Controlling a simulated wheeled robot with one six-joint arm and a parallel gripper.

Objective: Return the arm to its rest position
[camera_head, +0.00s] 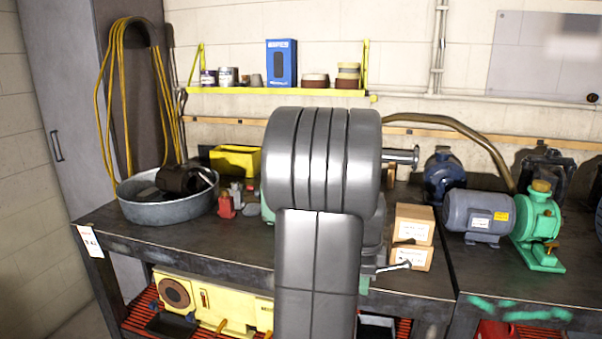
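A large grey rounded joint and link of my own arm stand upright in the middle of the head view, in front of the workbench (130,234). My gripper is not in view. A grey motor with a green pump (540,225) sits on the right part of the bench. A dark blue motor (442,176) stands behind it to the left. A dark motor-like part (178,181) lies in a round metal basin (165,207) at the left. My arm hides the middle of the bench.
Cardboard boxes (412,224), a vise handle (394,266) and small red and grey jacks (226,207) crowd the bench near my arm. A yellow shelf (270,91) with cans is on the wall. Yellow machinery (215,300) sits under the bench. Some floor shows at lower left.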

